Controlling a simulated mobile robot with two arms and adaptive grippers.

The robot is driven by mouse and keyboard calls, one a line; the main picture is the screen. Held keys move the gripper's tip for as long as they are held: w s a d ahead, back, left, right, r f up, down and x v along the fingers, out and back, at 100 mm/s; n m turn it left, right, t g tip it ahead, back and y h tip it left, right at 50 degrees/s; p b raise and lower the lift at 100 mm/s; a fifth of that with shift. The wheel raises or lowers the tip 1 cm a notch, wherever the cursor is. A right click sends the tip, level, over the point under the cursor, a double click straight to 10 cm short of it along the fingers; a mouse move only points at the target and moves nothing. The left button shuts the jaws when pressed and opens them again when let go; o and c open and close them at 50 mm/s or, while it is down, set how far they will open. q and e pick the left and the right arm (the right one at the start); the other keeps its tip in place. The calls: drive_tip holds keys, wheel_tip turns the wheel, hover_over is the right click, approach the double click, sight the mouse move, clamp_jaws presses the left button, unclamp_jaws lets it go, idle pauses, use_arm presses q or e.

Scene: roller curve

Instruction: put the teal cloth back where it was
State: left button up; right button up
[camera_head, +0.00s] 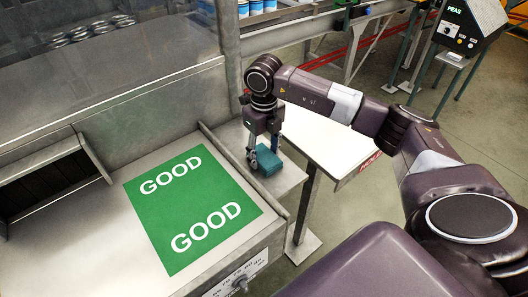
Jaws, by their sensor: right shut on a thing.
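The teal cloth (268,161) is a small folded block. It is at the fingers of my right gripper (262,158), which points down and is shut on it. The cloth is at or just above a small grey metal ledge (287,181) beside the bench; I cannot tell whether it touches the ledge. The gripper hides part of the cloth. My left gripper is not in view.
A green mat (190,211) reading GOOD lies on the metal bench at left. A white table (330,140) stands just right of the gripper. A metal post (229,55) rises behind. Cans (256,7) stand at the back, and a PEAS machine (466,27) at far right.

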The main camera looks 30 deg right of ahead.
sight(264, 155)
drive_tip(key=shift+f, duration=0.1)
drive_tip(key=o, duration=1.1)
drive_tip(key=shift+r, duration=0.25)
wheel_tip(264, 155, up, 12)
drive_tip(key=b, duration=0.3)
drive_tip(key=shift+f, duration=0.15)
